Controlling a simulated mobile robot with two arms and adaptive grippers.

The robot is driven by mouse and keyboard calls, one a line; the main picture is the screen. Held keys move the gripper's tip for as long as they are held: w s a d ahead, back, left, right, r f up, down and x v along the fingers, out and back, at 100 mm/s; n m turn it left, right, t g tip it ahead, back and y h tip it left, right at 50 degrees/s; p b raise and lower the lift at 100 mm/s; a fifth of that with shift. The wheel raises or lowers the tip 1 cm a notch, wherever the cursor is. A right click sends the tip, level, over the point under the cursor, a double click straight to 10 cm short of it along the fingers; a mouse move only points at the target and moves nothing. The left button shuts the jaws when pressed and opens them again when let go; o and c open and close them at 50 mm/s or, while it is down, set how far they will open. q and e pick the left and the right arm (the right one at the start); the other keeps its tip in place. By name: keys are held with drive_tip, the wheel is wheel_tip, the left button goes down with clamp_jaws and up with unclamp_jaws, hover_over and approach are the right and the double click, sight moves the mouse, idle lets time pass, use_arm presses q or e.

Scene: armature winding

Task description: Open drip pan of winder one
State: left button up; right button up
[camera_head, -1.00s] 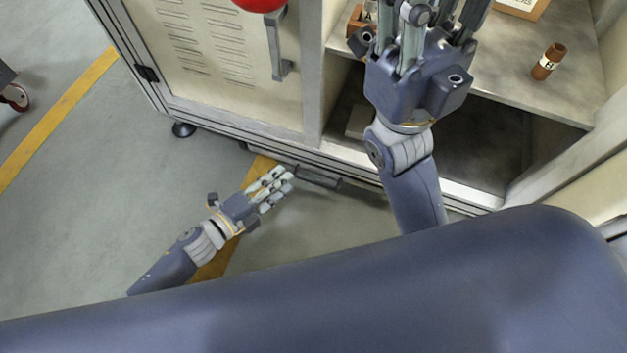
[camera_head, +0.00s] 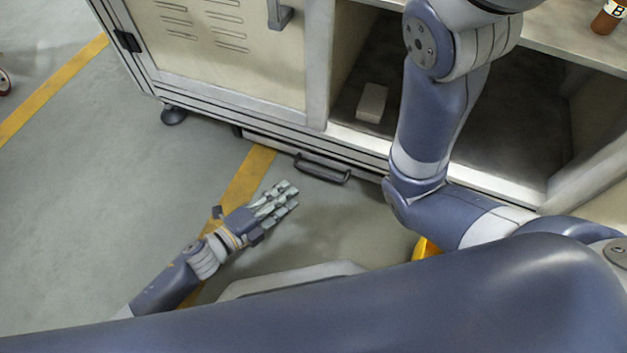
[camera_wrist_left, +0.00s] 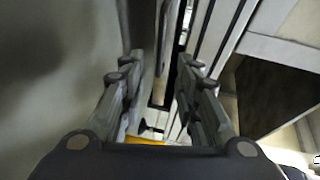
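The drip pan (camera_head: 282,147) is a low, narrow front under the winder cabinet, near the floor. It looks flush with the cabinet base. Its dark bar handle (camera_head: 322,169) sticks out towards me. My left gripper (camera_head: 286,198) is below and to the left of the handle, apart from it, with its fingers pointing towards the cabinet. In the left wrist view my left gripper (camera_wrist_left: 160,95) has its two finger sides spread with nothing held between them. My right arm reaches up past the cabinet opening, and its gripper is outside the picture.
The cabinet (camera_head: 318,60) has a vented door on the left and an open bay on the right, with a small pale block (camera_head: 371,102) inside. A cabinet foot (camera_head: 174,115) stands at the left corner. The grey floor with yellow stripes is clear around my left gripper.

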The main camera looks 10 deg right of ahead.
use_arm(q)
drive_tip(key=b+x, duration=0.4)
drive_tip(key=x, duration=0.5)
drive_tip(key=shift+w+d, duration=0.2)
drive_tip(key=shift+d, duration=0.05)
drive_tip(key=shift+w+d, duration=0.25)
drive_tip(key=shift+d, duration=0.15)
clamp_jaws()
